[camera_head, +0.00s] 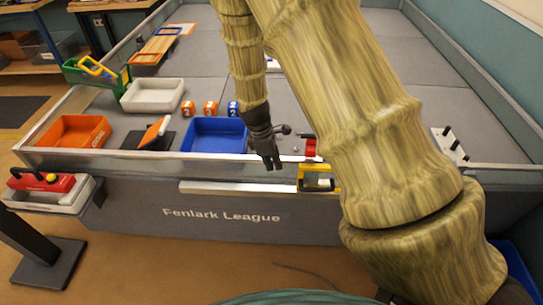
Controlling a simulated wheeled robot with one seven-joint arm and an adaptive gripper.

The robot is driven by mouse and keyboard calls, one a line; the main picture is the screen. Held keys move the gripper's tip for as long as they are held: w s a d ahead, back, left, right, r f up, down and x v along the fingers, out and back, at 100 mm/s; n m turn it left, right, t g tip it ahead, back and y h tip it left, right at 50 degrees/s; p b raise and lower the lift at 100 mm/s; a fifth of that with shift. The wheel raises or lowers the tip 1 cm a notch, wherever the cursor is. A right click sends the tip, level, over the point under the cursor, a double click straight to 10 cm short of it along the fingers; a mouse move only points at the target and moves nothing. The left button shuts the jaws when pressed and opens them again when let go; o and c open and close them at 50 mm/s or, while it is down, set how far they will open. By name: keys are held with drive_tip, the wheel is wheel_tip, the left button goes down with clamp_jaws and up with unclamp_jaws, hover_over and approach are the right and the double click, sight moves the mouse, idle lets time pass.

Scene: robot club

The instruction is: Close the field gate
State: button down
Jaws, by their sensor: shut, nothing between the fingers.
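My gripper (270,164) is dark, points down and is shut and empty. It hangs over the front rim of the grey playing field, right of the blue bin. A small yellow frame with a dark bar (317,180) is at the front wall, just right of my gripper. It looks like the field gate, but I cannot tell how far it stands open. My thick arm hides what lies right of it. A pale strip (235,187) runs along the front wall below my gripper.
A blue bin (217,135), an orange bin (72,133), a white bin (153,95) and small numbered cubes (210,108) stand on the field's left. A red part (311,147) lies behind the yellow frame. A white pegged block (449,145) is at the right.

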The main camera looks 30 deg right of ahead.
drive_tip(key=s+d+f+p, duration=0.1)
drive_tip(key=s+d+f, duration=0.1)
drive_tip(key=d+f, duration=0.1)
drive_tip(key=shift+s+d+f, duration=0.3)
drive_tip(key=shift+d+f, duration=0.05)
drive_tip(key=shift+d, duration=0.25)
drive_tip(key=shift+d, duration=0.1)
